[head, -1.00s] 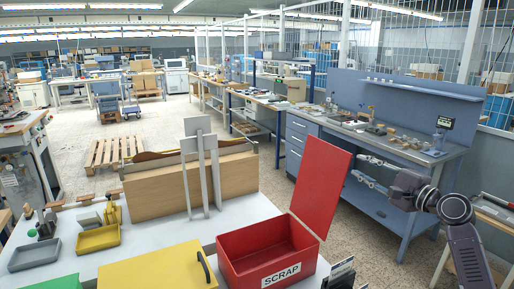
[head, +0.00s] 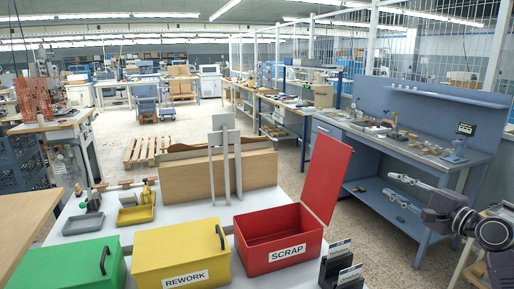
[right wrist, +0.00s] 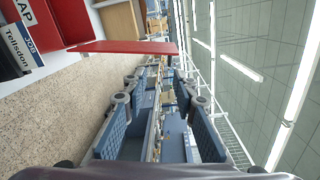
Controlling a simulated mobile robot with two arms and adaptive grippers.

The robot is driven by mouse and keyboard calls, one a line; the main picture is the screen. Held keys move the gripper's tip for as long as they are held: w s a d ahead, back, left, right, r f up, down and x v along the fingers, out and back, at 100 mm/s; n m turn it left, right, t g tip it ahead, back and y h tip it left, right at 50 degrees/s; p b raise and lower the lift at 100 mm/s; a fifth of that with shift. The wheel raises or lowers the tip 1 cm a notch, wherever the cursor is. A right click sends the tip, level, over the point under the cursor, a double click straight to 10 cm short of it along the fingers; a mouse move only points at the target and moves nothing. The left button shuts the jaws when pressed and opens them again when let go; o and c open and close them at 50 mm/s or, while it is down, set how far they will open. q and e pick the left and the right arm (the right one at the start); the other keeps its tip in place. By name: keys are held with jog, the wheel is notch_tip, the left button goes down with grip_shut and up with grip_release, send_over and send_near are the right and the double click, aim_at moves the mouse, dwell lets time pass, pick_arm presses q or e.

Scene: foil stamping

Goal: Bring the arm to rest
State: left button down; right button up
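My right arm comes in from the right edge of the head view. Its gripper (head: 390,186) is held in the air right of the red scrap bin, in front of the blue workbench. Its two fingers are apart, with nothing between them. The right wrist view shows the same gripper (right wrist: 160,85) with both padded fingers spread and an empty gap. My left arm and gripper are in neither view now.
The red scrap bin (head: 247,254) stands with its lid (head: 326,178) raised, beside a yellow rework bin (head: 165,252) and a green bin (head: 50,268). Card holders (head: 338,270) stand right of them. The blue workbench (head: 440,165) is behind my gripper. Open floor (head: 345,240) lies between.

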jog(key=s+a+f+n+g, duration=0.25)
jog(key=s+a+f, duration=0.25)
jog(key=f, duration=0.4)
jog(key=s+a+f+n+g+h, duration=0.15)
jog(key=s+a+f+n, duration=0.3)
jog(key=f, duration=0.45)
jog(key=s+a+f+n+g, duration=0.35)
jog(key=a+f, duration=0.25)
jog(key=f, duration=0.4)
jog(key=s+a+f+n+g+h, duration=0.15)
jog(key=s+f, duration=0.25)
jog(key=s, duration=0.4)
jog(key=s+a+f+n+g, duration=0.1)
jog(key=s+a+f+n, duration=0.2)
jog(key=s, duration=0.5)
jog(key=s+d+f+n+g+h, duration=0.1)
jog(key=s+n+g+h, duration=0.1)
jog(key=s, duration=0.6)
jog(key=s+d+f+n+g+h, duration=0.1)
jog(key=s+f, duration=0.1)
jog(key=s, duration=0.6)
notch_tip(320, 180, down, 26)
jog(key=s+g, duration=0.1)
jog(key=s, duration=0.1)
jog(key=s+d+f+n+g+b, duration=0.1)
jog(key=s+d+f, duration=0.1)
jog(key=s+f, duration=1.4)
jog(key=shift+s+d+f, duration=0.2)
jog(key=shift+d+f, duration=0.05)
jog(key=shift+f, duration=0.05)
